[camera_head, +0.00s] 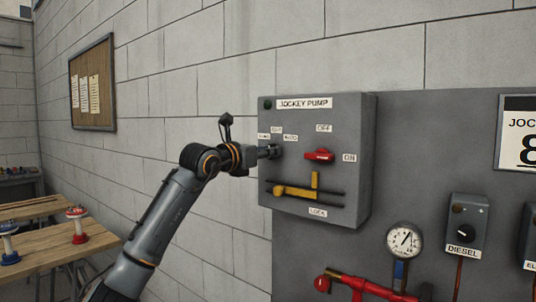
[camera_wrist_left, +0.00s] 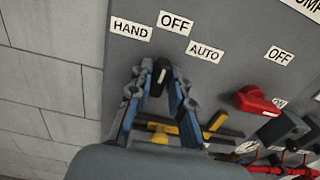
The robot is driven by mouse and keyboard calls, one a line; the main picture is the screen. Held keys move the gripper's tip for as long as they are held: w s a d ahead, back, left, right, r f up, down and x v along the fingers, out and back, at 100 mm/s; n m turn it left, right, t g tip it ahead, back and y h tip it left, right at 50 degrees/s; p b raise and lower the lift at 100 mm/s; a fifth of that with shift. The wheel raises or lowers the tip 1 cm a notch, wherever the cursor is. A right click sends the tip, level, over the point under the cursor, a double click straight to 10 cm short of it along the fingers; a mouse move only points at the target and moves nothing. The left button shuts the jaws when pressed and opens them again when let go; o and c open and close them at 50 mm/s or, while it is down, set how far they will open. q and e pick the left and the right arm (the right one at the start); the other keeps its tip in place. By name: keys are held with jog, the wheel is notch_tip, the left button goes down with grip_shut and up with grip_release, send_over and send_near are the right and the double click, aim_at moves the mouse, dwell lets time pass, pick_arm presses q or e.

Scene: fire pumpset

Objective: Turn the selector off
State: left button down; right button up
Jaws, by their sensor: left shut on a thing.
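The selector (camera_wrist_left: 161,72) is a small black knob with a white mark, below the HAND, OFF and AUTO labels on the grey jockey pump box (camera_head: 357,118). In the left wrist view its mark points up, roughly towards the OFF label (camera_wrist_left: 175,22). My left gripper (camera_wrist_left: 161,82) is shut on the knob, one blue-grey finger on each side. My right gripper is not in view.
Right of the selector is a red rotary handle (camera_head: 319,155) between OFF and ON labels. Below is a yellow lever (camera_head: 300,190) over the LOCK label. A gauge (camera_head: 404,240), a DIESEL box (camera_head: 466,222) and red piping (camera_head: 365,286) lie lower right. A wooden table (camera_head: 60,248) stands left.

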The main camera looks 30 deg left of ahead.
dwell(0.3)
pick_arm(q)
jog(key=c, duration=1.3)
grip_release()
jog(key=shift+c, duration=0.2)
jog(key=s, duration=1.2)
jog(key=shift+a, duration=0.45)
jog(key=shift+w, duration=0.1)
